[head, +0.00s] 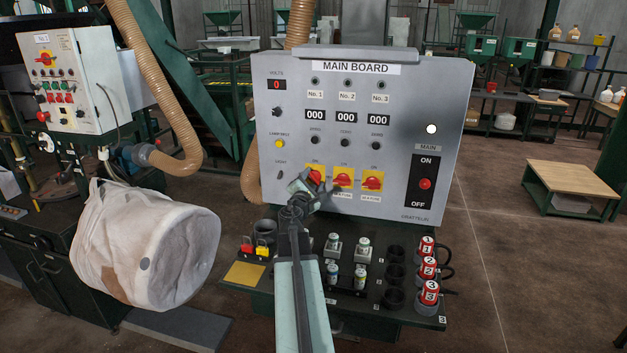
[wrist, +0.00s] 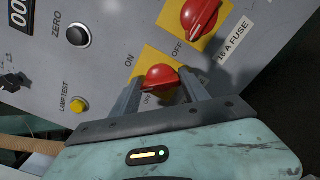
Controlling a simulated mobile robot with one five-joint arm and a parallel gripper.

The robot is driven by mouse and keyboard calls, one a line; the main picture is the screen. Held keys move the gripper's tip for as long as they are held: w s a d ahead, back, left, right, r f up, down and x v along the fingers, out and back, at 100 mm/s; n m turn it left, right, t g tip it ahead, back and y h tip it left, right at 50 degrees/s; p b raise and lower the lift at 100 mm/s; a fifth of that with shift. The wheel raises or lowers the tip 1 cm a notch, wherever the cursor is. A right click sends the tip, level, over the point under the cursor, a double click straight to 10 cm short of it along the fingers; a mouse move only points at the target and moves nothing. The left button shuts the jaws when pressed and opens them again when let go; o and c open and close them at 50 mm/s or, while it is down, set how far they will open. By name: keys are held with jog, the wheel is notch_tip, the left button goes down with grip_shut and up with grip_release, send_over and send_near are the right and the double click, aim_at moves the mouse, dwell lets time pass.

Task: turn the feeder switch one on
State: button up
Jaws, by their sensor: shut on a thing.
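Feeder switch one is the leftmost red rotary knob (head: 316,176) on a yellow plate, in the lower part of the grey main board (head: 400,85). In the wrist view the same red knob (wrist: 160,77) sits between my two fingers, with ON printed beside its plate. My gripper (head: 305,184) is shut on this knob at the board's face; it also shows in the wrist view (wrist: 163,92). The fingers cover part of the plate and its lettering, so I cannot tell exactly where the knob points.
Two similar red knobs (head: 343,181) (head: 373,184) stand close on the right; one also shows in the wrist view (wrist: 199,16). A main ON/OFF switch (head: 425,184) is farther right. Below, a dark shelf holds red numbered cylinders (head: 428,268). A white bag (head: 140,245) hangs at left.

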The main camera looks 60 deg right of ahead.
jog(key=m, duration=0.4)
jog(key=shift+w+a+f, duration=0.1)
jog(key=shift+m, duration=2.1)
jog(key=o, duration=1.4)
